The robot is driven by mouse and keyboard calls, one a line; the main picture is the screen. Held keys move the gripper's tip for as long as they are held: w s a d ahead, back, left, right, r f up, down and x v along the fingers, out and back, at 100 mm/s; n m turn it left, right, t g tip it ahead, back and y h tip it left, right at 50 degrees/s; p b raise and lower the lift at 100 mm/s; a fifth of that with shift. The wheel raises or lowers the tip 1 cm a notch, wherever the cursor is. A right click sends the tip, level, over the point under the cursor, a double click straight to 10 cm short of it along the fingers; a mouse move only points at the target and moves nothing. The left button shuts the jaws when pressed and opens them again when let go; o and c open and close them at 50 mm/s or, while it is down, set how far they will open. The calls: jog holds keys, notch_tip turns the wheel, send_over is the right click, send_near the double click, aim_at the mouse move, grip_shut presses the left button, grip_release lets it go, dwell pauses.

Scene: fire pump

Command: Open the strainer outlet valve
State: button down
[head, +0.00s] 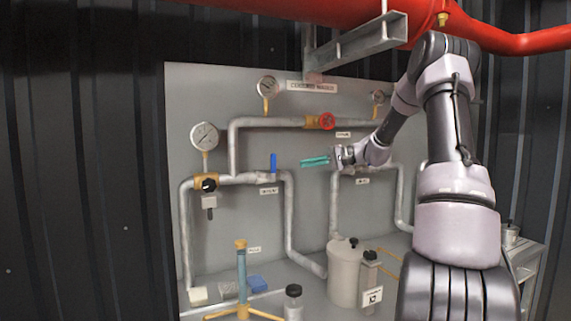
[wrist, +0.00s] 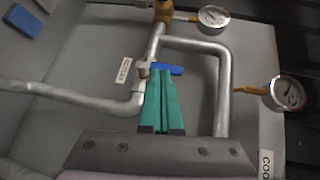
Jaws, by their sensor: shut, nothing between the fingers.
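A valve with a blue lever (head: 273,163) sits on the left horizontal pipe run, above a small label (head: 268,191) too small to read. The lever stands upright, across the pipe. My gripper (head: 304,163) has teal fingers, shut and empty, pointing left, a short way right of the lever in the head view. In the wrist view, the blue lever (wrist: 170,69) shows right at the tips of my gripper (wrist: 160,74). I cannot tell whether they touch. My wrist covers part of the right pipe run, above another label (head: 362,181).
A red round handle (head: 327,121) is on the upper pipe. Gauges (head: 204,136) stand on the pipes. A tan canister (head: 344,270), a dark-capped bottle (head: 293,302) and a blue column (head: 241,270) stand below. A grey bracket (head: 355,45) and red pipe hang overhead.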

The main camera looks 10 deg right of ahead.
aim_at(273, 168)
jog(key=w+d+m+t+y, duration=0.1)
jog(key=w+d+t, duration=0.1)
jog(key=w+d, duration=0.2)
jog(key=shift+d+f+t, duration=0.3)
jog(key=shift+d, duration=0.75)
jog(key=shift+w, duration=0.1)
jog(key=s+a+x, duration=0.1)
jog(key=s+x, duration=0.1)
jog(key=x, duration=1)
jog(key=shift+a, duration=0.7)
jog(key=shift+r, duration=0.1)
jog(key=shift+a, duration=0.2)
